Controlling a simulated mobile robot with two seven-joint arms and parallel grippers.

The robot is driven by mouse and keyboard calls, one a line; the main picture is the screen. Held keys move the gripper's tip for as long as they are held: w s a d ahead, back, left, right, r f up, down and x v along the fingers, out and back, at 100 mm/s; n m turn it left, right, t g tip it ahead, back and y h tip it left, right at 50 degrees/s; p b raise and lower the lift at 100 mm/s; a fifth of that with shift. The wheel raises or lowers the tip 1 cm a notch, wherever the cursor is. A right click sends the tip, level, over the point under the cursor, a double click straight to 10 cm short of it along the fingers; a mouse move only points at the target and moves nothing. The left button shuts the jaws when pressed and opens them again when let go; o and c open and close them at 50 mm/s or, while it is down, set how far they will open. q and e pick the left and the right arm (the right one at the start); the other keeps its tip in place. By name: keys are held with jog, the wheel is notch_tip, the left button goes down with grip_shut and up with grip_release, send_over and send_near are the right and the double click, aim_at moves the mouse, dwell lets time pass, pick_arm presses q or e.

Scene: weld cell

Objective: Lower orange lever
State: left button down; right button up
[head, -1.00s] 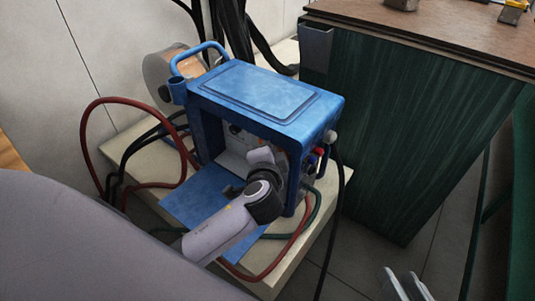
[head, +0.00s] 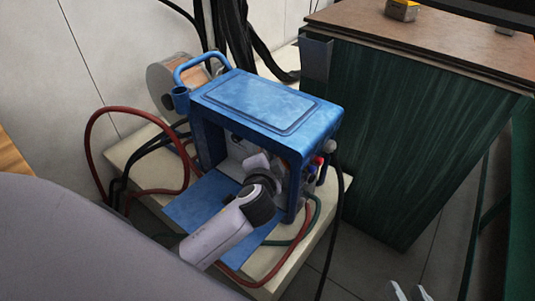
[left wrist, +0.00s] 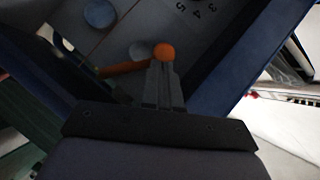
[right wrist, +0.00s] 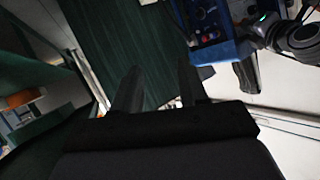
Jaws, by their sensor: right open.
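The blue machine (head: 262,100) stands on a pale slab, with its open front compartment facing me. My left gripper (head: 256,162) reaches into that compartment; the wrist hides most of the panel. In the left wrist view, the orange lever (left wrist: 122,68) has a round orange knob (left wrist: 163,51). The left gripper's fingers (left wrist: 162,68) are close together, with their tips right at the knob; I cannot tell whether they touch it. My right gripper (head: 409,292) is at the bottom edge of the head view, away from the machine. Its fingers (right wrist: 158,75) are apart and empty.
A dark green bench (head: 400,150) with a brown top stands right of the machine. A red hose (head: 90,150) and black cables loop around the machine. A wire spool (head: 165,85) sits behind it. Floor shows between slab and bench.

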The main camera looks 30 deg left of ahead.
pick_arm(q)
jog(key=a+f+n+h+p, duration=0.1)
jog(key=p, duration=0.2)
jog(key=a+f+n+g+h+p, duration=0.1)
jog(key=f+n+h+p, duration=0.1)
jog(key=p, duration=0.2)
jog(key=shift+w+a, duration=0.2)
jog(key=shift+a, duration=0.1)
pick_arm(e)
jog(key=s+d+h, duration=0.2)
jog(key=d, duration=0.3)
jog(key=shift+s+d+r+g+h, duration=0.2)
jog(key=shift+d+g+h, duration=0.1)
jog(key=shift+g+h, duration=0.1)
pick_arm(q)
jog(key=shift+f, duration=0.1)
pick_arm(e)
jog(key=shift+d+f, duration=0.1)
jog(key=shift+f, duration=0.05)
pick_arm(q)
jog(key=shift+p, duration=0.3)
